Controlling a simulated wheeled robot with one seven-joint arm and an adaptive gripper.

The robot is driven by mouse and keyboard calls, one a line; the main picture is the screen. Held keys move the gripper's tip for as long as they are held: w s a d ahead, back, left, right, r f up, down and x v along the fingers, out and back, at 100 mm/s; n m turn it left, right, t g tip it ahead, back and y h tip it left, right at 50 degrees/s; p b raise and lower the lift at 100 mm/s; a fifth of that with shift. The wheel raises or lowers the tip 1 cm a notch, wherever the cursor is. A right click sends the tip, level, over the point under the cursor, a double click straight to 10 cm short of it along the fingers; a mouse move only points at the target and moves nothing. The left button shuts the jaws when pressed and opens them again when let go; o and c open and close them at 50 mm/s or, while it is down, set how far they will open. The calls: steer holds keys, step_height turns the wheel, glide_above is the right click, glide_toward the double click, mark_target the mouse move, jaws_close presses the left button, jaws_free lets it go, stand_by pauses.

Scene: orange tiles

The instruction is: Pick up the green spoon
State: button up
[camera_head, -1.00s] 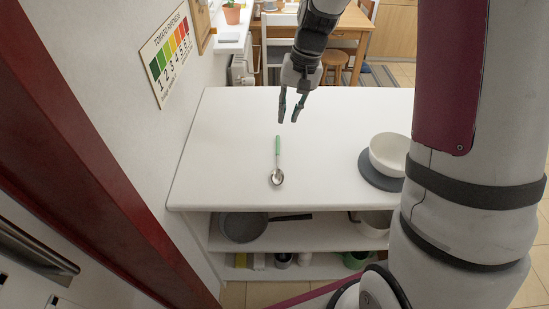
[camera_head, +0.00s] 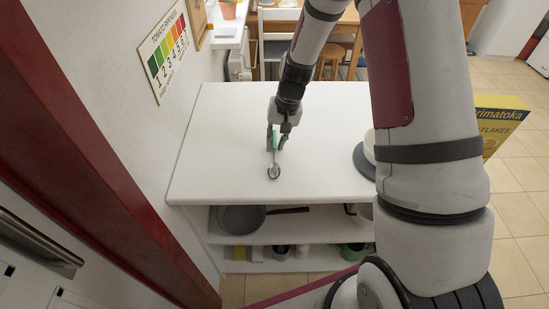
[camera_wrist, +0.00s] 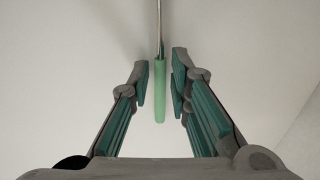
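The spoon, with a green handle and a shiny metal bowl (camera_head: 274,172), lies on the white counter (camera_head: 225,150), bowl toward the front edge. My gripper (camera_head: 275,148) is down at the handle end. In the wrist view the green handle (camera_wrist: 159,95) lies between the two fingers, with a narrow gap on each side. The fingers are open and do not appear to touch the handle. The spoon's bowl is outside the wrist view.
A bowl on a dark round mat (camera_head: 363,158) stands at the counter's right, mostly hidden by my arm. A wall with a coloured chart (camera_head: 165,50) borders the left. A dark pan (camera_head: 240,218) sits on the shelf below. The counter around the spoon is clear.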

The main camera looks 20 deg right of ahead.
jaws_close()
steer(key=shift+r, duration=0.1)
